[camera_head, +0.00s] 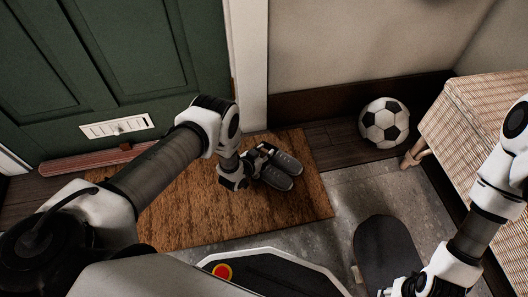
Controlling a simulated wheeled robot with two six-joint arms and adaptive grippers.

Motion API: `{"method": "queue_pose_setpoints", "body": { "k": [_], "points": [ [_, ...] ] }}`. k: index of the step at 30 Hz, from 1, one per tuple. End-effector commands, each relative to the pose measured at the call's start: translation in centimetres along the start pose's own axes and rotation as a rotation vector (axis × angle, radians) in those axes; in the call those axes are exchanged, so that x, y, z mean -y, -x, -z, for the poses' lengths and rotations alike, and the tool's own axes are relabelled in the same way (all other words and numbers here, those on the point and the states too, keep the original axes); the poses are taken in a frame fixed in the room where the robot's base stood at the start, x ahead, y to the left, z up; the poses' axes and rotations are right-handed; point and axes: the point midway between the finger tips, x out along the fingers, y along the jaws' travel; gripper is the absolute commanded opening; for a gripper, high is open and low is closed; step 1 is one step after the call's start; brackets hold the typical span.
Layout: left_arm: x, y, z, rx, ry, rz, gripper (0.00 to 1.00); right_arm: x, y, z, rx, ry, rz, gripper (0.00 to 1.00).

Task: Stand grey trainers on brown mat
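The brown mat (185,218) lies on the floor in front of the green door. Two dark grey shoe shapes, which look like the grey trainers (277,177), lie side by side on the mat's right part, pointing right and down. My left gripper (249,168) is low over the mat at their left end, close to or touching them. It hides that end, and its grip on them is unclear. My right gripper (408,288) is at the bottom edge beside the dark skateboard (385,250); its fingers are not clearly visible.
A football (384,122) rests by the back wall. A wicker bench (480,115) stands at the right. A long reddish rolled item (90,161) lies along the door (130,60).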

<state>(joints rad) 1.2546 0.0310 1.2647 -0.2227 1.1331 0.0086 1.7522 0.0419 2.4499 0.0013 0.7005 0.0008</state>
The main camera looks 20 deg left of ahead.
Motion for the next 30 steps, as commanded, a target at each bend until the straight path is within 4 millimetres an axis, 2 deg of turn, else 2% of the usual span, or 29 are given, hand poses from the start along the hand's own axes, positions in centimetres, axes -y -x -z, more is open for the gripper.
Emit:
{"method": "queue_pose_setpoints", "body": {
  "k": [2,9,13,17,24,27,30],
  "points": [
    [0.0,0.0,0.0,0.001,0.000,0.000,0.57,0.0,0.0,0.0,0.000,0.000,0.000,0.40],
    [0.0,0.0,0.0,0.000,0.000,0.000,0.57,0.0,0.0,0.0,0.000,0.000,0.000,0.40],
    [0.0,0.6,0.5,0.002,0.000,0.000,0.57,0.0,0.8,0.0,0.001,0.000,0.000,0.40],
    [0.0,3.1,0.8,0.005,0.000,0.001,0.57,0.0,2.4,-0.1,0.002,0.003,0.000,0.40],
    [0.0,9.4,0.8,0.005,0.000,0.000,0.57,0.1,5.7,-0.1,0.003,0.004,0.000,0.40],
    [0.0,11.1,0.6,0.003,0.001,0.000,0.57,0.1,6.4,-0.1,0.003,0.004,0.000,0.40],
    [0.0,12.0,0.5,0.001,0.000,0.000,0.57,0.1,6.6,-0.1,0.003,0.004,0.000,0.40]
  ]
}}
